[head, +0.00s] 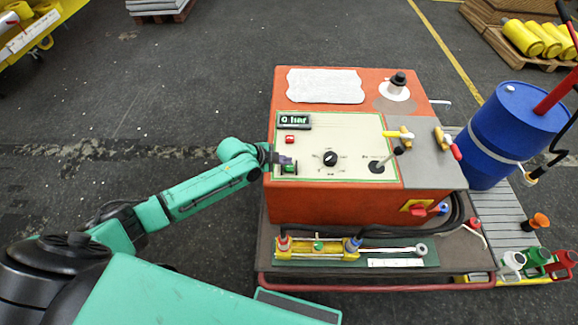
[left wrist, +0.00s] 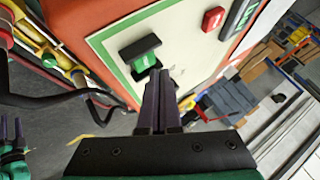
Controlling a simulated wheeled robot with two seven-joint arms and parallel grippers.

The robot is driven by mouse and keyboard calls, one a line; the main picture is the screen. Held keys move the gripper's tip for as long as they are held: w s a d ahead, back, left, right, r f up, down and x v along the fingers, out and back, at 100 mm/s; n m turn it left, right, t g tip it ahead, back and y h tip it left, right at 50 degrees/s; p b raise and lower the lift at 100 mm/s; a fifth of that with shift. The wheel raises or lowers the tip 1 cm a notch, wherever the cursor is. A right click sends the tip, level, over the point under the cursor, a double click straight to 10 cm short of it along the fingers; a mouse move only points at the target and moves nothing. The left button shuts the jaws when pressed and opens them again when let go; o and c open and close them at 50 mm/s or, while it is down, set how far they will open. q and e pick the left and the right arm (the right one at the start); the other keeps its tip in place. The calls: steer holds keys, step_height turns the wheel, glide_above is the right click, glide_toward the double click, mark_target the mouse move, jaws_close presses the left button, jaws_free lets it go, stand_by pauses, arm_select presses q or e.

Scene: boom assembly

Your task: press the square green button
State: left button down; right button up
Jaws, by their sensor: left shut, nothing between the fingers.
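The square green button (head: 290,169) sits low on the left of the cream panel (head: 330,130) of the orange machine. In the left wrist view the green button (left wrist: 144,63) shows beside a dark flat piece (left wrist: 139,47) that partly covers it. My left gripper (head: 284,160) is at the panel's left side, close to the button and partly hiding it in the head view. Its fingers (left wrist: 160,78) are shut and empty, with tips just beside the button. I cannot tell whether they touch it.
A red button (head: 290,139) and a display (head: 294,121) sit above the green button. A black knob (head: 330,158) and a lever (head: 388,158) are to its right. A yellow-ended cylinder (head: 318,247) and hoses lie in front of the machine. A blue drum (head: 515,125) stands right.

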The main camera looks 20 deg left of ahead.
mark_target(285, 168)
arm_select(q)
steer(key=shift+f+b, duration=0.4)
steer(key=shift+f+b, duration=0.5)
steer(key=shift+f, duration=0.1)
stand_by(0.7)
steer(key=shift+r+p, duration=0.85)
steer(key=shift+r, duration=0.15)
step_height(285, 168, up, 5)
steer(key=p, duration=0.4)
steer(key=shift+r, duration=0.1)
